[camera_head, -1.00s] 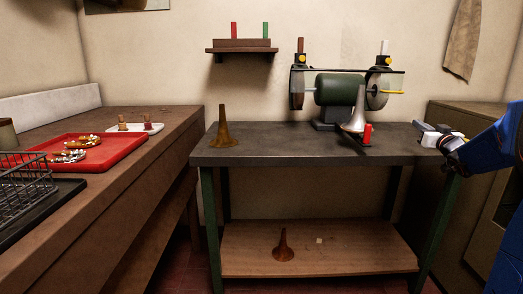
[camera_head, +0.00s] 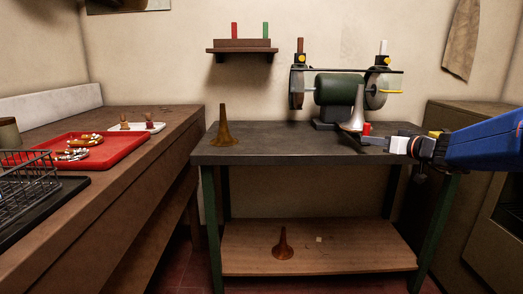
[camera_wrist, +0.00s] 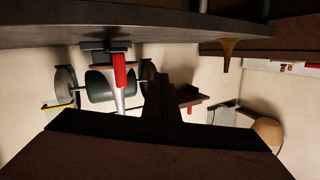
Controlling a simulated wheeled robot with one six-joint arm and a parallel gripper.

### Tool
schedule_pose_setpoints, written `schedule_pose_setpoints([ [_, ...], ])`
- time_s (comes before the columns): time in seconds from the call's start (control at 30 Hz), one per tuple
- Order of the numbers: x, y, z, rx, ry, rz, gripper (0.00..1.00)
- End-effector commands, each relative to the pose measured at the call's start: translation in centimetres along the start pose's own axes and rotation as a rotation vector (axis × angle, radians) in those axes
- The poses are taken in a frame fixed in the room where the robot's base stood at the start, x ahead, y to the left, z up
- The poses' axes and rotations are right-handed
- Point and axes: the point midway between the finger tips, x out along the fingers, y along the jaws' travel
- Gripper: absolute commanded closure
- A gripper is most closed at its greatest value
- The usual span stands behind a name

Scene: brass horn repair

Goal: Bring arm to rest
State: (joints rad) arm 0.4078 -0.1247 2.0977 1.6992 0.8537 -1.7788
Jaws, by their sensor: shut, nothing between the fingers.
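My arm (camera_head: 485,145) reaches in from the right in the head view. My gripper (camera_head: 370,140) is shut and empty, pointing left over the right part of the workbench (camera_head: 275,150). It is close to a red cylinder (camera_head: 366,128) and a silver horn bell (camera_head: 356,112) by the grinder; whether it touches them I cannot tell. The wrist view is upside down and shows the red cylinder (camera_wrist: 119,70) and the silver bell (camera_wrist: 120,103). The dark gripper shape (camera_wrist: 165,95) covers the wrist view's lower middle.
A buffing machine (camera_head: 340,90) stands at the back of the bench. A brown horn bell (camera_head: 224,130) stands at its left, and another (camera_head: 283,247) on the lower shelf. A red tray (camera_head: 115,155) and a wire rack (camera_head: 35,185) lie on the left counter. The bench's middle is clear.

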Motion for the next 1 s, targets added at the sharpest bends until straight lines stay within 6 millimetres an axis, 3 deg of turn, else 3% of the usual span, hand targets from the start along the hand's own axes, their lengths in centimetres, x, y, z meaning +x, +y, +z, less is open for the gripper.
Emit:
schedule_pose_setpoints([
  [0.03,-0.6,-3.0,1.2,0.011,-0.049,-0.037,1.0],
  [0.2,-3.6,-10.9,6.8,0.073,-0.257,-0.111,1.0],
  [0.33,-6.9,-15.6,11.4,0.109,-0.418,-0.121,1.0],
  [0.5,-12.1,-19.5,17.5,0.141,-0.618,-0.07,1.0],
  [0.73,-20.0,-21.2,24.8,0.151,-0.829,0.104,1.0],
  [0.9,-25.2,-20.4,28.7,0.138,-0.912,0.276,1.0],
  [1.0,-27.4,-19.6,30.1,0.13,-0.928,0.361,1.0],
])
